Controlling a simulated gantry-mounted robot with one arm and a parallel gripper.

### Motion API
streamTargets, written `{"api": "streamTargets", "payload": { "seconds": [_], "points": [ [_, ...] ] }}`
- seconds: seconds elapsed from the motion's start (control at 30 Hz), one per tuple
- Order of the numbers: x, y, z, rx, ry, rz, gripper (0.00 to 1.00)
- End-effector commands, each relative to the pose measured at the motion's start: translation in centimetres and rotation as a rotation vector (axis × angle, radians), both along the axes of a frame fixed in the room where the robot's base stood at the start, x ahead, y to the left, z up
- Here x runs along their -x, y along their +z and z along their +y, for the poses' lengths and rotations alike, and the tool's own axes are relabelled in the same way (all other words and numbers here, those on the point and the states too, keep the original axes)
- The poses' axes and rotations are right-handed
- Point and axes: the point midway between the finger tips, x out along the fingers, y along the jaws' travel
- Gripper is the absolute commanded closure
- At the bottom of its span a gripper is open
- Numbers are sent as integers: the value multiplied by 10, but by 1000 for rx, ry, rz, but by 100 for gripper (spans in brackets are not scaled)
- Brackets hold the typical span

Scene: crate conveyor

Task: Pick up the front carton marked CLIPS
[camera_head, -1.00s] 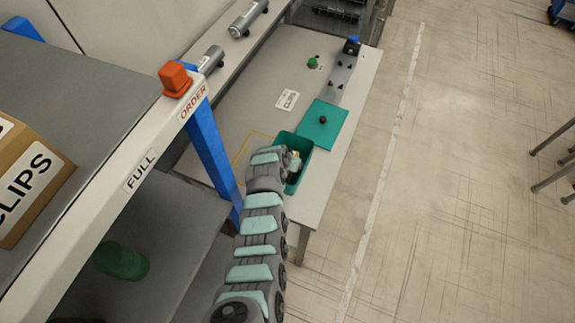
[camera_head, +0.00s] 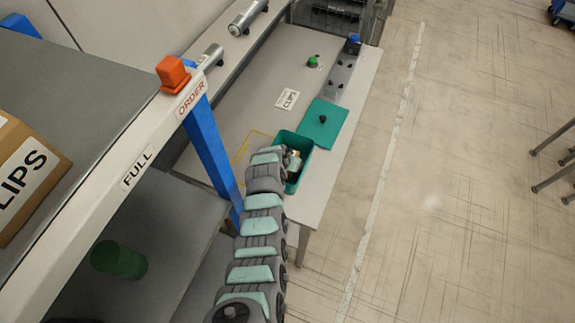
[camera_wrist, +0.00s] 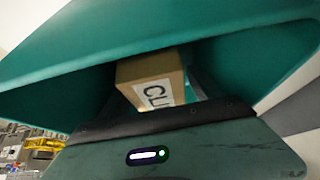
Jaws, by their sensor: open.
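A brown carton (camera_head: 45,193) with a white label reading "LIPS" sits on the grey shelf at the left edge of the head view, partly cut off. A second small brown carton (camera_wrist: 150,68) with a partly visible label, "CLI", shows in the wrist view between teal walls; its lower part is hidden. My gripper (camera_head: 292,161) is at the mouth of the teal bin (camera_head: 307,158) on the table, far from the shelf carton. It is open. My arm hides part of the bin, and the fingertips are hard to make out.
A teal lid or plate (camera_head: 323,124) with a dark knob and a flat CLIPS label (camera_head: 287,99) lie on the table (camera_head: 250,85). A blue post (camera_head: 212,150) stands close left of my arm. A green cylinder (camera_head: 119,261) is under the shelf.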

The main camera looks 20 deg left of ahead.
Motion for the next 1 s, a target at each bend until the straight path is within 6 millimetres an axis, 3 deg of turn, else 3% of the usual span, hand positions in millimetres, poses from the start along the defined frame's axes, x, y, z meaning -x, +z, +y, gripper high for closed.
{"api": "streamTargets", "payload": {
  "seconds": [0.17,1.0],
  "points": [
    [0,0,0,0,0,0,30],
    [0,0,0,0,0,-1,99]
  ]
}}
